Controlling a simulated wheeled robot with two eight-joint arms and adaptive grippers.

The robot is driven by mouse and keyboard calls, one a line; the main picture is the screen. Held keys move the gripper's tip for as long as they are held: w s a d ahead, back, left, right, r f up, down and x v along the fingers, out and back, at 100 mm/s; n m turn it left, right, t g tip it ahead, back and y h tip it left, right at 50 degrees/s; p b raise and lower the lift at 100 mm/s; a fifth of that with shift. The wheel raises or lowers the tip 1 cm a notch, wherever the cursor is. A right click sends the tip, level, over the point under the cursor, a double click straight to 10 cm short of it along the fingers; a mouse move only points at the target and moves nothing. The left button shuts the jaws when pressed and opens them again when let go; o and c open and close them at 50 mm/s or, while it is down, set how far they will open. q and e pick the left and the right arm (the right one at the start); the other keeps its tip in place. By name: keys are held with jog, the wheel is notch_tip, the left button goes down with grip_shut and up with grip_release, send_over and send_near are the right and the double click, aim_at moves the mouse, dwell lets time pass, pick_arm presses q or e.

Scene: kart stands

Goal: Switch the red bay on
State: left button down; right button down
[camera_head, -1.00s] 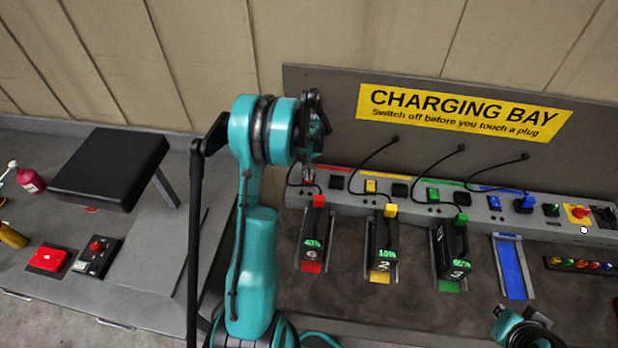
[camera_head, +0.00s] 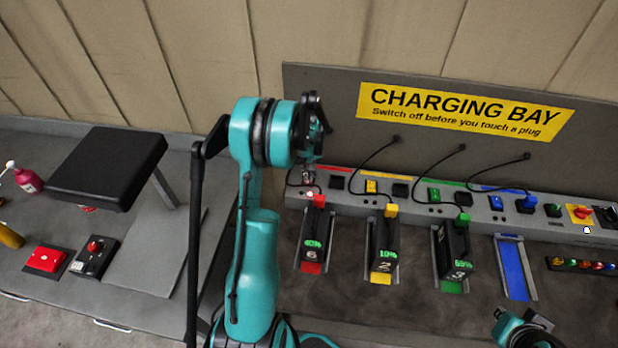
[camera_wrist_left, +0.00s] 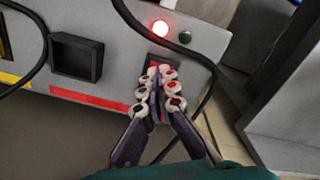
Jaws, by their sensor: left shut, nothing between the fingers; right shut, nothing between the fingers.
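The red bay has a battery (camera_head: 312,240) with a red plug (camera_head: 319,201) on it, standing in a red-marked slot. In the left wrist view a red lamp (camera_wrist_left: 160,29) glows beside a dark green lamp (camera_wrist_left: 185,38) on the grey panel. Below them is the red bay's switch (camera_wrist_left: 157,60), mostly hidden by my fingers. My left gripper (camera_wrist_left: 160,88) is shut and empty, its fingertips over the switch; contact is hard to tell. In the head view it (camera_head: 308,170) is at the panel's left end. My right gripper (camera_head: 524,330) is low at the right, shut.
The yellow battery (camera_head: 383,245) and green battery (camera_head: 453,250) stand to the right, and the blue slot (camera_head: 513,268) is empty. Black cables arch over the panel. A black dangling cable (camera_wrist_left: 205,90) passes close to my left fingers. A red-yellow knob (camera_head: 580,213) sits at the right.

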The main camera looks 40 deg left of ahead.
pick_arm(q)
jog(key=shift+r+p, duration=1.7)
jog(key=shift+r, duration=1.85)
jog(key=shift+d, duration=0.1)
